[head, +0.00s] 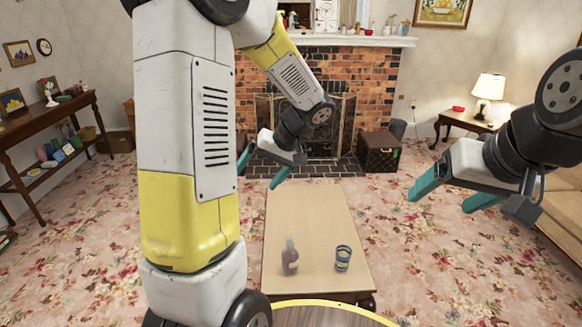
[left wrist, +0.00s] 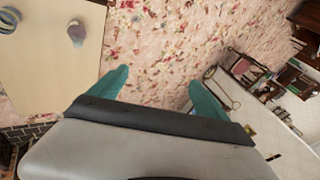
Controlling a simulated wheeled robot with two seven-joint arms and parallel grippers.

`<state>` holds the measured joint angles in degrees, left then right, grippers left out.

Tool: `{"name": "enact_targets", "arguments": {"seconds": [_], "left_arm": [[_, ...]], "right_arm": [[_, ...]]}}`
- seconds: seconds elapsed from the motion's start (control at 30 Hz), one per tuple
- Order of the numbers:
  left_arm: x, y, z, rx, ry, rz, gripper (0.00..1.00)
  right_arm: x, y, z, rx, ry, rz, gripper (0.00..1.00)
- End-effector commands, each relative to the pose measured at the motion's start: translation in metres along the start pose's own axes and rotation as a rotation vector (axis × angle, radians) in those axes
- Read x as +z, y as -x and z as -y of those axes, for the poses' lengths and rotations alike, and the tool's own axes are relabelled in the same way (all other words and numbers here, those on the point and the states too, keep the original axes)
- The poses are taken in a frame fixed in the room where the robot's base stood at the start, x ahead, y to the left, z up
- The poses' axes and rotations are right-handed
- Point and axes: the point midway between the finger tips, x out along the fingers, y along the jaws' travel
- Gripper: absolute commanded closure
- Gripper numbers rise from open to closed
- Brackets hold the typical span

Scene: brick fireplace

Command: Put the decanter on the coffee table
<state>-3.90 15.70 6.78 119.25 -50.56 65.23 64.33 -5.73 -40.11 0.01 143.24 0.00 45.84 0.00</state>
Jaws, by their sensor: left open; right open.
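The coffee table (head: 310,215) has a pale wooden top and stands in front of the fireplace. A purple-grey bottle with a label (head: 290,257) stands upright near its front end, beside a blue-striped cup (head: 342,258). My left gripper (head: 261,172) is open and empty beyond the table's far end. The left wrist view shows its open fingers (left wrist: 158,82), apart from the bottle (left wrist: 76,34). My right gripper (head: 441,201) is open and empty, right of the table.
The white mantel (head: 370,41) holds several small objects above the brick fireplace. A dark box (head: 378,152) stands by the hearth. A side table with a lamp (head: 488,88) is at right, and a brown shelf table (head: 45,135) at left. Flowered carpet is clear around the coffee table.

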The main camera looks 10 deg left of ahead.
Motion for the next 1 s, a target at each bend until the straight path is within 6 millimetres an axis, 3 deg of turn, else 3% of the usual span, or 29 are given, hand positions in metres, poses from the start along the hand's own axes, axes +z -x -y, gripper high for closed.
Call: {"name": "enact_targets", "arguments": {"seconds": [0.03, 0.2, 0.5, 0.7, 1.0], "left_arm": [[0.014, 0.017, 0.013, 0.065, -0.013, 0.006, 0.13], [0.063, 0.062, 0.035, 0.305, -0.097, -0.002, 0.13], [0.134, 0.132, 0.047, 0.713, -0.219, -0.218, 0.13], [0.154, 0.156, 0.049, 0.840, -0.254, -0.350, 0.13], [0.157, 0.160, 0.049, 0.861, -0.263, -0.374, 0.13]], "right_arm": [[0.000, 0.000, 0.000, 0.000, 0.000, 0.000, 0.21], [0.000, 0.000, 0.000, 0.000, 0.000, 0.000, 0.21], [0.000, 0.000, 0.000, 0.000, 0.000, 0.000, 0.21], [0.000, 0.000, 0.000, 0.000, 0.000, 0.000, 0.21], [0.000, 0.000, 0.000, 0.000, 0.000, 0.000, 0.21]]}}
